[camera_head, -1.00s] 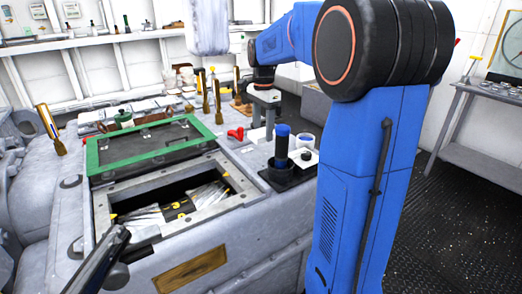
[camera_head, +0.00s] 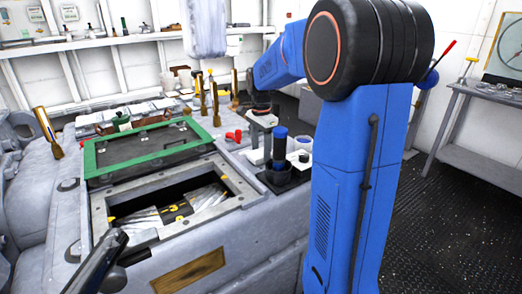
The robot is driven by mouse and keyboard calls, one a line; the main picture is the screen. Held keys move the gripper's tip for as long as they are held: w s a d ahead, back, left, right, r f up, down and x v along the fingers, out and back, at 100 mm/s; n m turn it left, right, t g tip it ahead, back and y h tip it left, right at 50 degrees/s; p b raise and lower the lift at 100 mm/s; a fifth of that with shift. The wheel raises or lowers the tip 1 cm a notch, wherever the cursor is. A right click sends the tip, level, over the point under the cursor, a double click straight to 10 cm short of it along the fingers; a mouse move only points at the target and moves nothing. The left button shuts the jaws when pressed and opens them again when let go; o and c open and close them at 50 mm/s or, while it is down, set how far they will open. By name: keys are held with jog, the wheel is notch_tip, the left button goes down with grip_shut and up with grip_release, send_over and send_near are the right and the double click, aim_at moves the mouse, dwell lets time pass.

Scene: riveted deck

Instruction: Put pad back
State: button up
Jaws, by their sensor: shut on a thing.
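My gripper (camera_head: 259,142) is beyond the black and blue cylinder, low over the grey deck top, partly hidden by it. A small white piece (camera_head: 255,157), which looks like the pad, is at its fingertips. The gripper is shut on it. The piece is just above or touching the deck; I cannot tell which. The black cylinder with a blue top (camera_head: 280,134) stands upright in a black tray (camera_head: 284,187) in front of the gripper. A small white container (camera_head: 303,157) with a dark middle is to its right.
An open hatch (camera_head: 104,222) with white and yellow items inside lies to the left. A green-edged lid (camera_head: 97,168) is behind it. Red pieces (camera_head: 233,136) lie left of my gripper. Brass pieces (camera_head: 215,100) stand behind. A side table (camera_head: 478,89) is at the right.

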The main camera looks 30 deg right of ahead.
aim_at(261, 152)
jog(key=o, duration=1)
jog(key=shift+f, duration=0.1)
notch_tip(261, 152, up, 12)
jog(key=shift+r, duration=0.2)
